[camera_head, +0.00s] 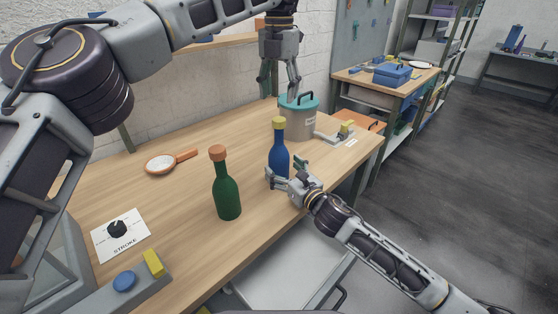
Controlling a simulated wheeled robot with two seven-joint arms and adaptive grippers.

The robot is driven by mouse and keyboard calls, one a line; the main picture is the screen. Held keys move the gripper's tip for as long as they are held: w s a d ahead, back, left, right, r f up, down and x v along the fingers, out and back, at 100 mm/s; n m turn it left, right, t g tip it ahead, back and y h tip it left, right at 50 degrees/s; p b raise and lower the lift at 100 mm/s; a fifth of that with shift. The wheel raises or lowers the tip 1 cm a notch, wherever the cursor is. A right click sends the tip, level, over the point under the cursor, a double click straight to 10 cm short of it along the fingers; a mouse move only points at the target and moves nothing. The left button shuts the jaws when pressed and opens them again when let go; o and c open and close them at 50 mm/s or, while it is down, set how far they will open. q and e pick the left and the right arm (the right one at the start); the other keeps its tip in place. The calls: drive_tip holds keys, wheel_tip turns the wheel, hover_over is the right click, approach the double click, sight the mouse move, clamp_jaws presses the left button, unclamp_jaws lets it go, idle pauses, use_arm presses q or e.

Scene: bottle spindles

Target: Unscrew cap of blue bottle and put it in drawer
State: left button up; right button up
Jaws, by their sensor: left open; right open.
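The blue bottle (279,154) stands upright on the wooden table, with a yellow cap (279,122) on its neck. My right gripper (275,174) is open, with its fingers at the lower part of the blue bottle; I cannot tell whether they touch it. My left gripper (281,88) is open and empty, pointing down above and behind the bottle, near the grey pot. A green bottle (227,192) with an orange-brown cap (217,153) stands to the left. The drawer (285,270) below the table's front edge is pulled open, and its visible inside looks empty.
A grey pot with a teal lid (299,117) stands at the back right. A round wooden-handled object (160,164) lies at the back left. A dial card marked STROKE (120,236) and a grey box with a blue button (124,281) are front left.

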drive_tip(key=shift+x, duration=1.45)
